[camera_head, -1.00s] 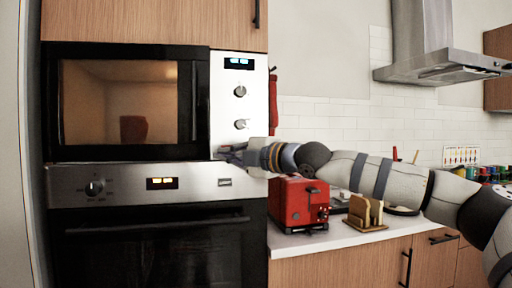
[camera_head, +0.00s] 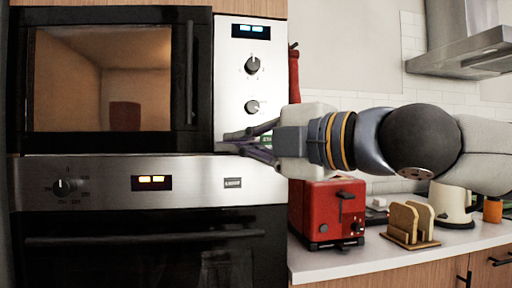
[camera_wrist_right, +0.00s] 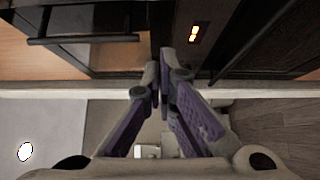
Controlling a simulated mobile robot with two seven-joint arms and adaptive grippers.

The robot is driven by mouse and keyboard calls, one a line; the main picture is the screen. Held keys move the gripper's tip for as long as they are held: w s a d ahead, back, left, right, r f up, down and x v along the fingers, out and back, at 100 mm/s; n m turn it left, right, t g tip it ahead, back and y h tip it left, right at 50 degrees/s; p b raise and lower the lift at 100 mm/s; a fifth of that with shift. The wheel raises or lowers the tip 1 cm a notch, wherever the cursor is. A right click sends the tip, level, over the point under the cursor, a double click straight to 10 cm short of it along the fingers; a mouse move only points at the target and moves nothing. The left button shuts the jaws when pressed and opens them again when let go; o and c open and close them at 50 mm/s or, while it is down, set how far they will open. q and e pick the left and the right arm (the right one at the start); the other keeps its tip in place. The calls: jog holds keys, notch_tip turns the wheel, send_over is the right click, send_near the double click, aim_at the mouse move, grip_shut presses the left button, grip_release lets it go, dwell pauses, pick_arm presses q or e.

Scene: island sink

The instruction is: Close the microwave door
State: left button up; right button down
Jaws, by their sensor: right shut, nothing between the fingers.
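The built-in microwave has a black-framed door (camera_head: 104,80) with a dark glass window and an upright handle (camera_head: 189,72) on its right side. In the head view the door looks flush or nearly flush with the silver control panel (camera_head: 252,80); I cannot tell whether it is fully shut. The handle also shows in the right wrist view (camera_wrist_right: 90,40). My right gripper (camera_head: 226,143) is shut and empty, with its fingertips at the lower left of the control panel, right of and below the door. Its fingertips also show in the right wrist view (camera_wrist_right: 159,68). My left gripper is not in view.
An oven (camera_head: 105,183) with a silver panel sits directly below the microwave. A red toaster (camera_head: 325,212) stands on the counter under my right arm, with a toast rack (camera_head: 409,224) and a cream kettle (camera_head: 453,203) to its right. A range hood (camera_head: 465,45) hangs at upper right.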

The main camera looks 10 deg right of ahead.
jog(key=x, duration=0.4)
jog(key=p+x, duration=0.1)
jog(key=x, duration=0.2)
jog(key=r+x, duration=0.1)
jog(key=x, duration=0.3)
jog(key=shift+w+a+p, duration=0.1)
jog(key=shift+w+p, duration=0.3)
jog(key=shift+w+f, duration=0.1)
jog(key=shift+w, duration=0.45)
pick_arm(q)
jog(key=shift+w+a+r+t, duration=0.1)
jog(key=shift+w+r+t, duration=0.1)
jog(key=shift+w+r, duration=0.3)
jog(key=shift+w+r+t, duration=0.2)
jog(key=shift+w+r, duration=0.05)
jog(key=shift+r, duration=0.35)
pick_arm(e)
jog(key=shift+f, duration=0.15)
jog(key=shift+w+d, duration=0.15)
jog(key=shift+d, duration=0.05)
